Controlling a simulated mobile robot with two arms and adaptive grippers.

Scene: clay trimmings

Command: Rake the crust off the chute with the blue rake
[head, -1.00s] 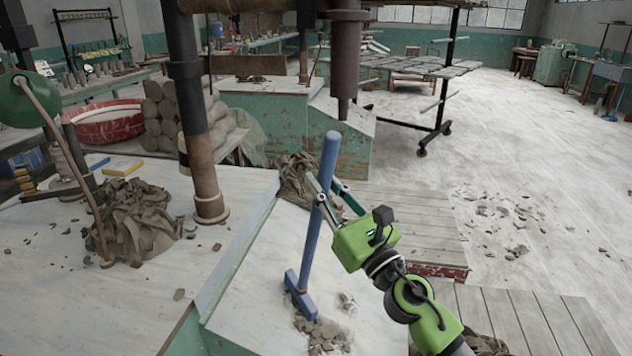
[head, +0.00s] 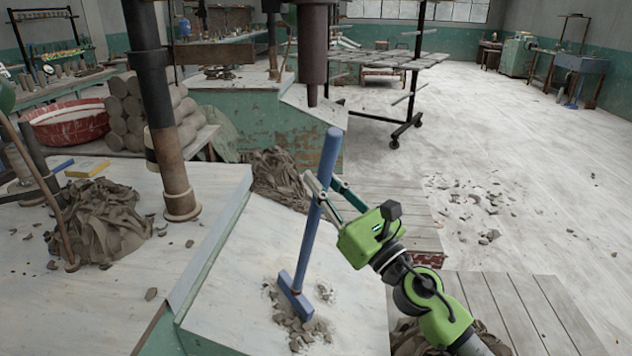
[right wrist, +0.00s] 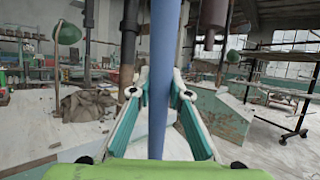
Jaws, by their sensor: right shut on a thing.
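My right gripper (head: 318,188) is shut on the upper handle of the blue rake (head: 310,225). In the right wrist view the rake's handle (right wrist: 163,80) stands between the two fingers. The rake is nearly upright, leaning a little, with its blue head (head: 296,297) low over the pale chute (head: 240,270); the head appears to touch the chute. Broken grey crust (head: 300,330) lies in front of and around the head, with a small patch (head: 325,292) to its right. My left gripper is not in view.
A post (head: 176,175) and a heap of clay trimmings (head: 100,220) stand on the table left of the chute. More clay (head: 275,178) is piled beyond the chute. Wooden boards (head: 520,310) lie to the right; the floor behind has scattered crumbs (head: 470,205).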

